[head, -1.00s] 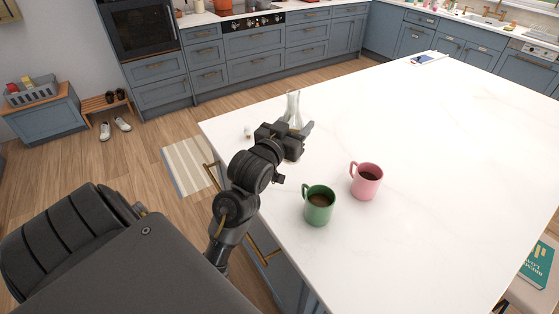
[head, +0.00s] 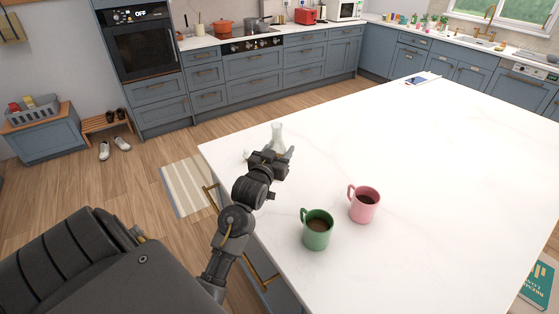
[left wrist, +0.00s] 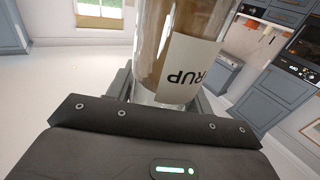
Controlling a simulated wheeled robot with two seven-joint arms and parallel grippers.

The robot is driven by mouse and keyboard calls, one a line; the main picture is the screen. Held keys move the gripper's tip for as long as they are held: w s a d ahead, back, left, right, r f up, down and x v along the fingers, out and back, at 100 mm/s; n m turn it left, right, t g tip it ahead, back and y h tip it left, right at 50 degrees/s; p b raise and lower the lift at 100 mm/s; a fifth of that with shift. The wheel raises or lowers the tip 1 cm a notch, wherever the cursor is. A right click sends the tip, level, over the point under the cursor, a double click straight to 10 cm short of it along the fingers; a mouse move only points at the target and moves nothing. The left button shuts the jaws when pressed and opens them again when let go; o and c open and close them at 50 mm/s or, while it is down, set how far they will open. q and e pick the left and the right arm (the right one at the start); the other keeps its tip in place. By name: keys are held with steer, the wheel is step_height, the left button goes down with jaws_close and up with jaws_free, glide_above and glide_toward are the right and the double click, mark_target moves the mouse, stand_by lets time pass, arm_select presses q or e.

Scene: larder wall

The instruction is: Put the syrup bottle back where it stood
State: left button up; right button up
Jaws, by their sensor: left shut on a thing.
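The syrup bottle (head: 278,136) is clear glass with a narrow neck and stands out beyond my left gripper (head: 283,154), over the near left part of the white island. In the left wrist view the bottle (left wrist: 155,50) shows brown contents and a pale label (left wrist: 188,68) reading "RUP", upside down in that picture. My left gripper (left wrist: 165,95) is shut on the bottle. The gripper hides its lower part in the head view, so I cannot tell whether its base touches the counter. My right gripper is not in view.
A green mug (head: 317,232) and a pink mug (head: 364,205), both with dark drink, stand on the island (head: 430,160) right of my left arm. A small pale item (head: 247,154) is by the left edge. The island's middle is clear.

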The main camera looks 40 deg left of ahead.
arm_select(q)
steer(key=w+a+f+p, duration=0.2)
steer(key=w+f, duration=0.1)
steer(key=f, duration=0.5)
steer(key=shift+a, duration=0.15)
steer(key=shift+w+f, duration=0.1)
steer(key=shift+f, duration=0.2)
steer(key=o, duration=1.3)
